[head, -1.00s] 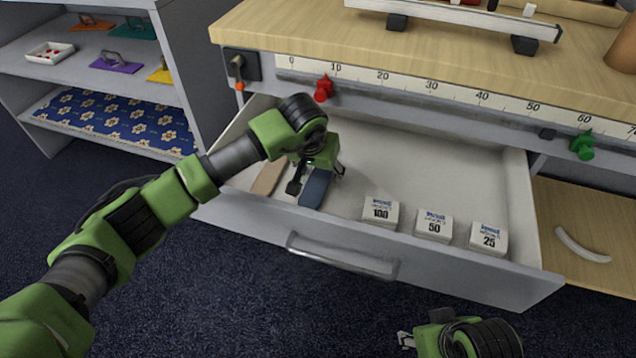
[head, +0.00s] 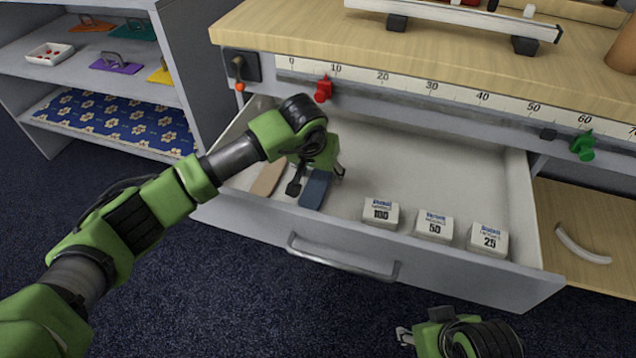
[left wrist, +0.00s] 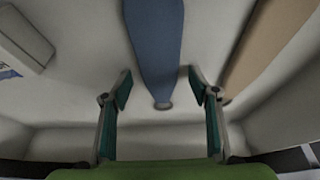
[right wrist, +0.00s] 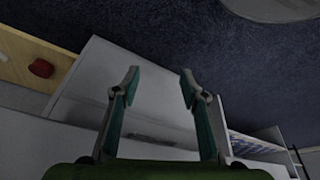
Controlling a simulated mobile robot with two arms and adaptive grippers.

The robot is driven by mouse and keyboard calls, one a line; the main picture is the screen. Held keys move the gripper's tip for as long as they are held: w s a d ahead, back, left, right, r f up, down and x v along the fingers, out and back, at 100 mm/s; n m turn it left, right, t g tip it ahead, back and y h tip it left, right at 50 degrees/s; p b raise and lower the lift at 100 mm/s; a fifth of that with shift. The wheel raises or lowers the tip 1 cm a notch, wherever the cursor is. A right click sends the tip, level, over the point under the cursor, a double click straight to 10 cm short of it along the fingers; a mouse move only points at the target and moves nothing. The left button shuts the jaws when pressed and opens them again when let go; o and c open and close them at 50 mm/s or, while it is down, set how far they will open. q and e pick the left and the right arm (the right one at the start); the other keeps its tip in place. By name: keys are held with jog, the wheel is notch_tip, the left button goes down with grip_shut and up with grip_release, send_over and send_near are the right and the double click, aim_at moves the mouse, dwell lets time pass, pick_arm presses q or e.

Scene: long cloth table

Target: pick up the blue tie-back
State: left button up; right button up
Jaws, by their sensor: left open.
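The blue tie-back (head: 315,189) lies flat in the left part of the open drawer, beside a tan tie-back (head: 268,178). My left gripper (head: 318,175) is over the blue tie-back, partly hiding it in the head view. In the left wrist view the open fingers (left wrist: 160,90) straddle the narrow end of the blue tie-back (left wrist: 155,45), with space on both sides and no visible contact. The tan tie-back (left wrist: 268,45) lies outside the fingers to the right. My right gripper (right wrist: 158,85) is open and empty; it shows low in the head view (head: 405,337), in front of the drawer.
The drawer (head: 440,165) also holds three white boxes (head: 380,213) marked 100, 50 and 25. Its front wall and handle (head: 342,260) are near. The wooden tabletop (head: 400,60) with a ruler strip overhangs behind. A shelf unit (head: 95,75) stands at the left.

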pick_arm(q)
jog(key=shift+f, duration=0.15)
dwell(0.8)
jog(key=c, duration=1.2)
